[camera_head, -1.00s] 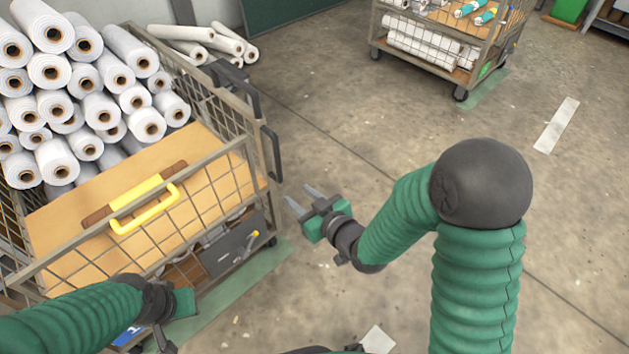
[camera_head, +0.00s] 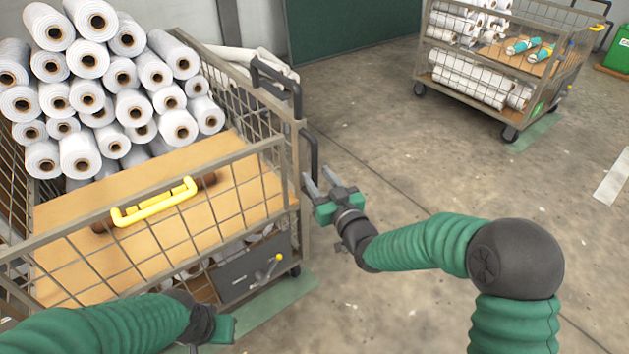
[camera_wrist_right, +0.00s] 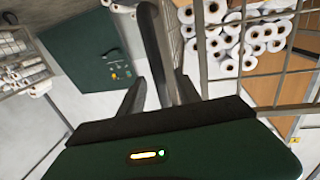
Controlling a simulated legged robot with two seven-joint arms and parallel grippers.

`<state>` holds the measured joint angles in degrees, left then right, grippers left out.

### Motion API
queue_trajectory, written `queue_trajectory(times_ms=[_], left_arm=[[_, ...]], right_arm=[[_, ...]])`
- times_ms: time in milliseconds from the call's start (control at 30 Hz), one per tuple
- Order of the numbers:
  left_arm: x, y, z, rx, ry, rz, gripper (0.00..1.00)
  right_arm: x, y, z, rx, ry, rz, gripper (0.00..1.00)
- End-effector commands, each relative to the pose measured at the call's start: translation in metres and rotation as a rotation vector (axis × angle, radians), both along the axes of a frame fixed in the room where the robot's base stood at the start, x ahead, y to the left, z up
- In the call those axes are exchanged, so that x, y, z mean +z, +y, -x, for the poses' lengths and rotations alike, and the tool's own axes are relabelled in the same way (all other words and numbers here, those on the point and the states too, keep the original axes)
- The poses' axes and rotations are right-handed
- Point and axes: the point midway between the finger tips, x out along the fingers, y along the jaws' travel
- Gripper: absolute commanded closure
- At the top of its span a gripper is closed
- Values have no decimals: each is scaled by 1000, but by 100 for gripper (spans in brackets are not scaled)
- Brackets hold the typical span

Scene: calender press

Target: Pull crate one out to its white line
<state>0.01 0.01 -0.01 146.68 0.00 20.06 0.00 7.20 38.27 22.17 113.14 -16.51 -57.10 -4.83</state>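A wire-mesh cart (camera_head: 262,152) stacked with white rolls stands at the left; I see no number on it, so I cannot confirm it is crate one. Black handles (camera_head: 314,152) rise at its right corner. A white floor line (camera_head: 612,178) lies at the right edge.
A yellow handle (camera_head: 155,202) crosses the cart's front rail. A green floor strip (camera_head: 272,304) runs along its foot. A second mesh cart (camera_head: 520,50) with rolls stands at the back right. Open concrete floor lies between the carts and the white line.

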Motion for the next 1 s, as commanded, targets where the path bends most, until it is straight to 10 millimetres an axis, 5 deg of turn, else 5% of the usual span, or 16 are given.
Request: queue_trajectory(times_ms=[167,467,767,1000], left_arm=[[-12,0,0,0,0,0,100],[-11,0,0,0,0,0,100],[-11,0,0,0,0,0,100],[-11,0,0,0,0,0,100]], right_arm=[[-2,10,-20,1,-1,0,60],[0,11,-23,1,1,0,62],[0,11,-23,0,1,0,100],[0,11,-23,0,0,1,100]])
